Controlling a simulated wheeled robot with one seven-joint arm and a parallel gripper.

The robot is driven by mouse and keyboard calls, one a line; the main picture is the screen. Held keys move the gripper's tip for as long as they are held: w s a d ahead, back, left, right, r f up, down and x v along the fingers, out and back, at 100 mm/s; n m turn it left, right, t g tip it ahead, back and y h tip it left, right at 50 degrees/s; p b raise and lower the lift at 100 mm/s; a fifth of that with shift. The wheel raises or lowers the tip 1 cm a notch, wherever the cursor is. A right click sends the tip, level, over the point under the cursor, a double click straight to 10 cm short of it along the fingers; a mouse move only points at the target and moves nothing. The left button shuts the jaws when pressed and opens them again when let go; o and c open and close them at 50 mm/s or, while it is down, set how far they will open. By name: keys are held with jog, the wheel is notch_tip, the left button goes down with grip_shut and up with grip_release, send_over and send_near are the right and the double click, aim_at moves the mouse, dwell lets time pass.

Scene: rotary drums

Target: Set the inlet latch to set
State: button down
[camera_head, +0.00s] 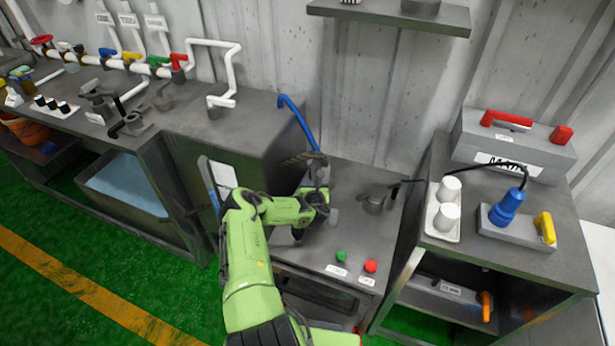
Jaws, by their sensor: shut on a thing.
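My green arm reaches up from the bottom of the head view and bends right over the middle dark bench (310,257). My gripper (318,172) is at its far end, beside the lower end of a blue curved pipe (298,122). It appears shut on a small dark part there, most likely the inlet latch. A striped, dark lever-like piece (299,160) shows just left of the gripper. The wrist and the gripper hide most of the held part, so its setting cannot be read.
A green button (341,256) and a red button (370,266) sit at the bench front. A dark round fitting (375,203) stands to the right. A taller dark cabinet (245,130) flanks the left. The right bench holds white cups (446,216) and a blue plug (507,205).

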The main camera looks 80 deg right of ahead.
jog(key=shift+r, duration=0.1)
jog(key=c, duration=1.1)
grip_release()
